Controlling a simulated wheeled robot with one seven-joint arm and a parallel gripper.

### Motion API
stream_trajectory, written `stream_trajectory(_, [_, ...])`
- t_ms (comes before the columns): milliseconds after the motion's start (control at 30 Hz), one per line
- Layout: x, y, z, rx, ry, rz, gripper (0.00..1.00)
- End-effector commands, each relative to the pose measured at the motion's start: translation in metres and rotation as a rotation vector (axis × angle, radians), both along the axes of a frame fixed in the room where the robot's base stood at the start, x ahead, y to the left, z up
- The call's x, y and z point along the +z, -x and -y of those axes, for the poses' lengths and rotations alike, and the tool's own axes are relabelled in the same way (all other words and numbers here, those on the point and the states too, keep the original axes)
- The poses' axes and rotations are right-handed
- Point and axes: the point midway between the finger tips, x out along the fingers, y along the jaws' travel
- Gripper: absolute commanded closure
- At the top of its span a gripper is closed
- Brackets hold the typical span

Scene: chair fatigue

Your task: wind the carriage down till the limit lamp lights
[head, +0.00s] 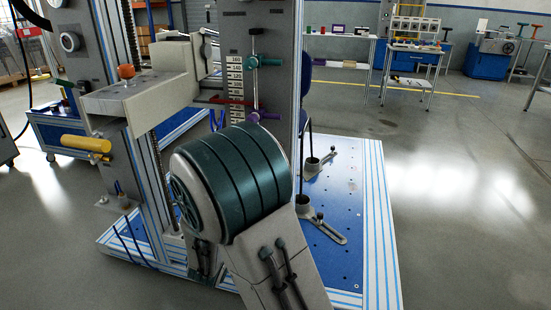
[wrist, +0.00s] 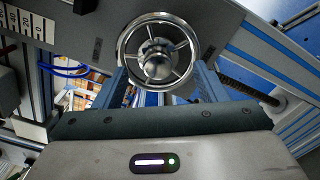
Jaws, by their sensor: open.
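A bright metal handwheel (wrist: 158,52) with spokes and a round centre knob (wrist: 156,66) is at the top middle of the wrist view. My gripper (wrist: 165,84) is open, its two blue fingers apart below and to either side of the knob. Whether a finger touches the wheel I cannot tell. In the head view a pale carriage-like block (head: 142,92) with an orange knob (head: 126,71) sits on the rig's upright at upper left. My arm hides the gripper and handwheel there. I cannot make out a lit limit lamp.
A numbered scale (head: 235,83) stands by the upright with teal (head: 263,62) and purple (head: 262,115) clamps. A yellow handle (head: 86,143) juts out at left. The blue base plate (head: 338,190) carries metal brackets. Open floor lies to the right.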

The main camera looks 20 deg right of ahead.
Motion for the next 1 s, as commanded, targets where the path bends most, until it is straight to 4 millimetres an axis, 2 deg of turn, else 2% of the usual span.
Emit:
stream_trajectory(33, [-0.0055,0.0001,0.0003,0.0,-0.028,0.023,0.35])
stream_trajectory(500, [-0.0067,0.0,0.0002,-0.001,-0.253,0.186,0.35])
stream_trajectory(1000, [-0.0023,-0.0025,0.0018,-0.001,-0.288,0.21,0.35])
